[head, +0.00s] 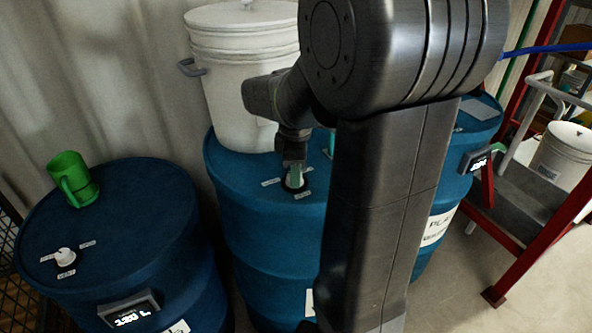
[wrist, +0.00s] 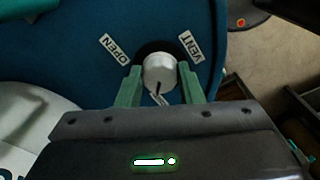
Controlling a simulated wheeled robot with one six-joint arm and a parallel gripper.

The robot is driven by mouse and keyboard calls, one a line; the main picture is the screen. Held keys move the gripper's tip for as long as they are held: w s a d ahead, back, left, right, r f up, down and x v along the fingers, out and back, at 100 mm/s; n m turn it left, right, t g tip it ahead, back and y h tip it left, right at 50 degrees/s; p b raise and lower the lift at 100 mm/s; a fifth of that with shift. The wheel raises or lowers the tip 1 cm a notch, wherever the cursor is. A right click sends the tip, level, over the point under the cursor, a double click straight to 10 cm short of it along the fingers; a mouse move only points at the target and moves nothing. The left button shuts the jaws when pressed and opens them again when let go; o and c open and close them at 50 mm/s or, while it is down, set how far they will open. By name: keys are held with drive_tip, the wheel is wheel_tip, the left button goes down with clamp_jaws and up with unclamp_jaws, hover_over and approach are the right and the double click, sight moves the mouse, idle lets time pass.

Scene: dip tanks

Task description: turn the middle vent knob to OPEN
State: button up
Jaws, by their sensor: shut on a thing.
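The middle vent knob (wrist: 160,72) is a pale round knob on top of the middle blue drum (head: 262,222). In the wrist view my gripper (wrist: 160,84) has its green fingers on both sides of the knob, shut on it. A dark mark on the knob points toward the lower label (wrist: 160,100), which is partly hidden. The OPEN label (wrist: 113,48) is at the knob's upper left and the VENT label (wrist: 190,45) at its upper right. In the head view my gripper (head: 294,176) points down at the drum top and hides the knob.
A white lidded bucket (head: 235,90) stands on the middle drum behind my gripper. The left drum (head: 140,220) bears a green mug (head: 72,180) and another white knob (head: 65,256). A right drum (head: 482,118) is partly behind my arm. A step stand (head: 510,195) is at the right.

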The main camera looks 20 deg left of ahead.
drive_tip(key=m+p, duration=0.1)
drive_tip(key=m, duration=0.3)
drive_tip(key=shift+r+m, duration=0.1)
drive_tip(key=shift+m, duration=0.2)
drive_tip(key=m+p, duration=0.1)
drive_tip(key=m, duration=0.3)
drive_tip(key=shift+s, duration=0.15)
drive_tip(key=m, duration=0.5)
drive_tip(key=shift+a+p, duration=0.1)
drive_tip(key=shift+p, duration=0.3)
drive_tip(key=shift+a+m+h, duration=0.1)
drive_tip(key=shift+m+h, duration=0.2)
drive_tip(key=shift+m, duration=1.8)
drive_tip(key=o, duration=1)
